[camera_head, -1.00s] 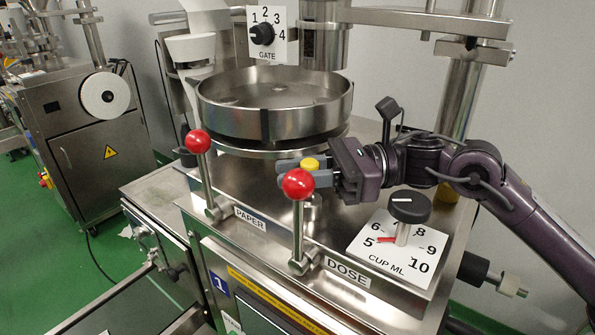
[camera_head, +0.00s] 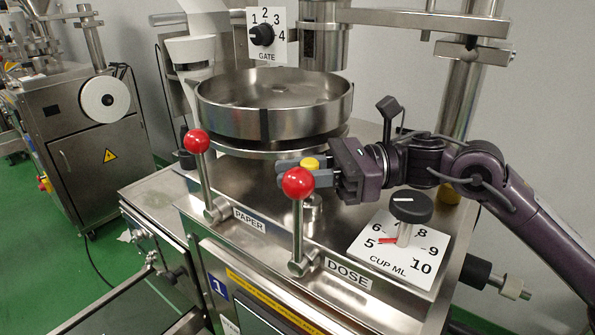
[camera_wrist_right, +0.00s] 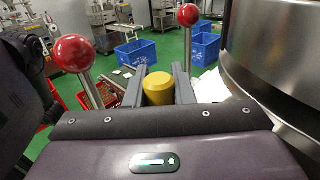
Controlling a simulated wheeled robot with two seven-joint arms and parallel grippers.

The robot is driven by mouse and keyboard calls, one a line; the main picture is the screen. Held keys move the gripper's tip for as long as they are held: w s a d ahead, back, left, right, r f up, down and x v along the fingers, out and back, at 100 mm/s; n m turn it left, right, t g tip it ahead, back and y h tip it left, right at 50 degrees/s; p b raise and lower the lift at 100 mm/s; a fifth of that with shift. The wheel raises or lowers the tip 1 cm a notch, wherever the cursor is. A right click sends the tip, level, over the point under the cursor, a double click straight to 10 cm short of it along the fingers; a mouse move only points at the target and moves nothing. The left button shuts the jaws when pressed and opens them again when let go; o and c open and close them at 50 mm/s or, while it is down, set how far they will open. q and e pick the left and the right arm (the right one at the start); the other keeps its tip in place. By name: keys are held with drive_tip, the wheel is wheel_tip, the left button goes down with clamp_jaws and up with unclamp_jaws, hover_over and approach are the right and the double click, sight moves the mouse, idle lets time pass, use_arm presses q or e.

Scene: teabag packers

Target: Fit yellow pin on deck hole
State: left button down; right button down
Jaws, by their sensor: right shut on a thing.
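The yellow pin (camera_head: 310,164) is held between the fingers of my right gripper (camera_head: 300,170), above the steel deck (camera_head: 330,230). In the right wrist view the yellow pin (camera_wrist_right: 158,88) stands between the two dark fingers, its top showing. Its lower end is hidden. A small round steel boss (camera_head: 312,203) sits on the deck below the gripper, behind the DOSE lever; I cannot see clearly whether it holds the deck hole. My left gripper is not in view.
The red-knobbed DOSE lever (camera_head: 298,184) stands in front of the gripper and the PAPER lever (camera_head: 196,142) to its left. A round steel pan (camera_head: 270,120) is close behind. The CUP ML dial (camera_head: 410,206) stands to the right.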

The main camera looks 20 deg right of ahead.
drive_tip(key=shift+b, duration=0.4)
drive_tip(key=shift+d, duration=0.1)
drive_tip(key=shift+s+d, duration=0.1)
drive_tip(key=shift+f+b, duration=0.15)
drive_tip(key=shift+b, duration=0.15)
